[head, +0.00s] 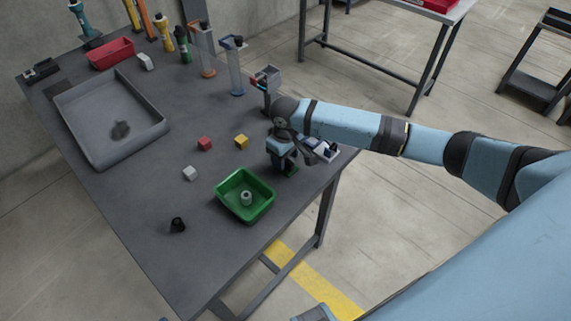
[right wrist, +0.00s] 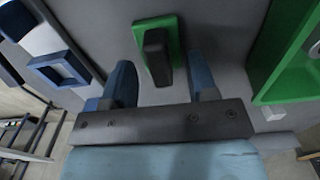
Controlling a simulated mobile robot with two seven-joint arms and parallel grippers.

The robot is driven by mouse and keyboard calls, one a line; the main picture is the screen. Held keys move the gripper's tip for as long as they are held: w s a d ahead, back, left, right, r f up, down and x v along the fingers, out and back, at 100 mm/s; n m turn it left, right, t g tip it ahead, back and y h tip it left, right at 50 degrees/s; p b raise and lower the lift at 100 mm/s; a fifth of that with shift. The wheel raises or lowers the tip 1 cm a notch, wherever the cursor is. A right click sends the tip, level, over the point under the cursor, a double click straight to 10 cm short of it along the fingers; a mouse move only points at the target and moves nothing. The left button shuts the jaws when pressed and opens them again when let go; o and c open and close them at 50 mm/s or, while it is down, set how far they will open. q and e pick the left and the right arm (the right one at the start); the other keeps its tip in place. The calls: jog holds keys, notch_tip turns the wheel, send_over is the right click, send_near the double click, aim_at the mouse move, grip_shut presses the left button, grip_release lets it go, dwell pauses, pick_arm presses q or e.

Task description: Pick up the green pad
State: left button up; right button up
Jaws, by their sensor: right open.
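The green pad (right wrist: 172,26) lies flat on the table in the right wrist view, with a dark upright block (right wrist: 156,56) on top of it. In the head view only a sliver of the pad (head: 290,173) shows below my right gripper (head: 284,167). In the right wrist view my right gripper (right wrist: 161,70) is open, its two blue fingers apart, one on each side of the dark block's near end. I see no contact between the fingers and the block. My left gripper is not in view.
A green bin (head: 230,204) with a grey piece inside stands just left of my right gripper. A yellow cube (head: 241,142), red cube (head: 205,143) and white cube (head: 189,174) lie beyond it. A blue square frame (right wrist: 60,70) is near the table edge. A grey tray (head: 82,148) stands far left.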

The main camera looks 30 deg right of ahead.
jog(key=shift+f, duration=0.85)
jog(key=shift+c, duration=0.4)
grip_shut()
jog(key=shift+r, duration=0.1)
notch_tip(320, 180, up, 20)
jog(key=p, duration=0.1)
jog(key=c, duration=0.8)
grip_release()
jog(key=shift+c, duration=0.2)
